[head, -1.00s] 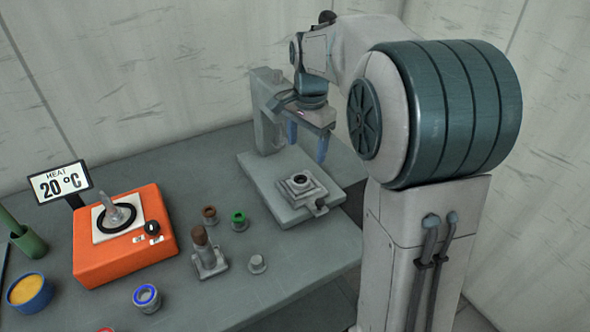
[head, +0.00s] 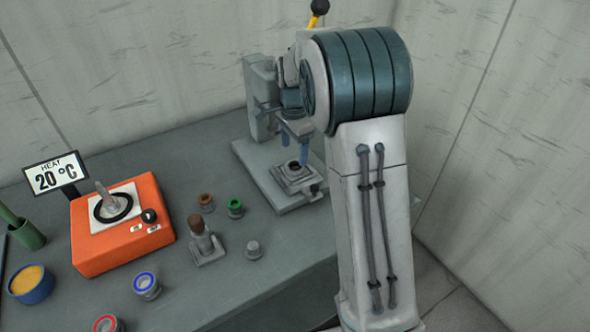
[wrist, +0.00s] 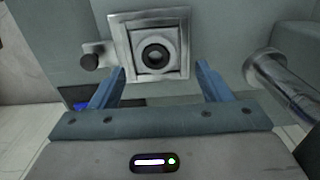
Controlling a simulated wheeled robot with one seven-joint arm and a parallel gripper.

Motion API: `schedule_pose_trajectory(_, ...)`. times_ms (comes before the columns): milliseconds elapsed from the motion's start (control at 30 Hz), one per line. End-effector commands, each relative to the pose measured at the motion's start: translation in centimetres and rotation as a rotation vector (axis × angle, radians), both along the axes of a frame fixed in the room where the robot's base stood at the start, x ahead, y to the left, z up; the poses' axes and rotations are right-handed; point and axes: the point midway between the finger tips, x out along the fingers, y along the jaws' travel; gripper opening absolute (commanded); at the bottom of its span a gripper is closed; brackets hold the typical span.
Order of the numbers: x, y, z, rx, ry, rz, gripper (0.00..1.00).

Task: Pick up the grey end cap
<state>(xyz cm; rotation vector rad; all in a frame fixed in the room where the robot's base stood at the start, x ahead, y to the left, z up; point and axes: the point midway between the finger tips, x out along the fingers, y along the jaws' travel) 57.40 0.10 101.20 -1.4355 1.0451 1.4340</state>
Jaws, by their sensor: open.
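A small grey cap-like piece (head: 253,249), which looks like the grey end cap, stands on the bench near its front edge, right of a grey stand with a brown-topped post. It is not in the wrist view. My gripper (head: 294,146) is open and empty, well behind it, pointing down above the square metal fixture (head: 293,177) on the press base.
The grey press (head: 260,95) stands close beside my gripper, and its metal spindle (wrist: 285,85) shows at right in the wrist view. An orange heater (head: 122,228), brown (head: 205,202) and green (head: 235,208) ringed pieces, and a brown-topped post (head: 201,240) stand on the bench.

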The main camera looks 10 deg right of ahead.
Motion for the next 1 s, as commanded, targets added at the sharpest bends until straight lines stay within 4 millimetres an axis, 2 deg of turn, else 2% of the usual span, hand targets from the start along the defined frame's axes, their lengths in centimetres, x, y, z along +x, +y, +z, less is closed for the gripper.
schedule_pose_trajectory(300,-0.6,-0.2,-4.3,0.001,0.004,0.001,0.71)
schedule_pose_trajectory(600,-0.5,-0.2,-5.0,0.001,0.000,0.001,0.71)
schedule_pose_trajectory(633,-0.5,-0.2,-5.0,0.001,0.000,0.001,0.68)
schedule_pose_trajectory(800,-0.5,-0.2,-5.0,0.001,0.001,0.001,0.21)
schedule_pose_trajectory(833,-0.5,-0.2,-5.0,0.001,0.001,0.001,0.15)
schedule_pose_trajectory(1000,-0.5,-0.2,-4.9,0.000,0.000,0.001,0.15)
